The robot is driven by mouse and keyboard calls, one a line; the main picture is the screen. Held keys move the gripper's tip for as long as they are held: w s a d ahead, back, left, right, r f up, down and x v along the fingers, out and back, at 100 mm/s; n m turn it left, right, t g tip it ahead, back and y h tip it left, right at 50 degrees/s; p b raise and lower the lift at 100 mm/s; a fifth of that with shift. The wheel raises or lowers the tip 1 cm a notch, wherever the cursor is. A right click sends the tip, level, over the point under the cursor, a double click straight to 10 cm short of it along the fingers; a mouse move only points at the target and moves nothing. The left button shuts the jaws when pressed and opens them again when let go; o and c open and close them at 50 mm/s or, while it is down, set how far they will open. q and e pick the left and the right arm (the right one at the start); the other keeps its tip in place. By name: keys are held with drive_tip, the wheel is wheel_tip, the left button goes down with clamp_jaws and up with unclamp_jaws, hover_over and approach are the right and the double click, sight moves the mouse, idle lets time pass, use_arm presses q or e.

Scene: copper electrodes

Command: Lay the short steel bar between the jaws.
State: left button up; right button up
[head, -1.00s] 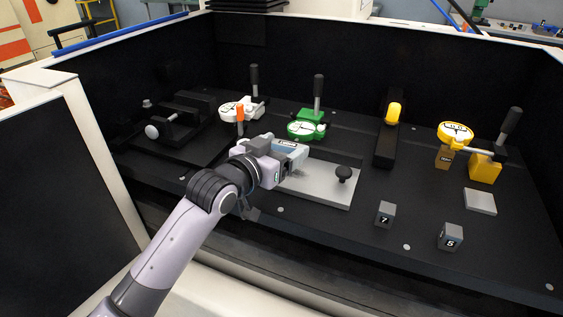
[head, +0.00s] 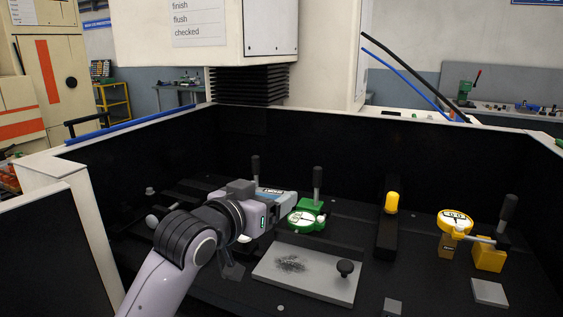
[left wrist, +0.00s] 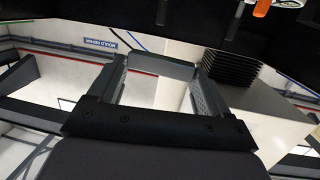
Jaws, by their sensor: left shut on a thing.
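My left gripper (head: 268,204) is shut on a light grey steel bar (head: 279,194) with dark lettering on its face. It holds the bar in the air, behind and above the grey plate. In the left wrist view the bar (left wrist: 160,70) spans between the two fingers. A black vise is at the left of the bench; my arm hides most of it, and its pale knob (head: 151,219) shows beside the arm. The gap between its jaws is hidden. My right gripper is not in view.
The grey plate (head: 325,283) with a black knob and dark scuffs lies in front. A green gauge stand (head: 311,213) stands close right of the bar. A yellow-handled black fixture (head: 386,235) and a yellow gauge stand (head: 488,255) are further right. Black walls enclose the bench.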

use_arm(q)
drive_tip(key=s+a+f+n+t+y+p, duration=0.1)
drive_tip(key=s+a+f+n+y, duration=0.4)
drive_tip(key=s+a+f, duration=1)
drive_tip(key=s+a+t+y, duration=0.1)
drive_tip(key=a+y, duration=0.1)
drive_tip(key=a, duration=0.1)
drive_tip(key=shift+s+a+n+y, duration=0.35)
drive_tip(key=shift+s+n+y, duration=0.05)
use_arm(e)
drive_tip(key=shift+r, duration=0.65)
use_arm(q)
drive_tip(key=shift+f, duration=0.1)
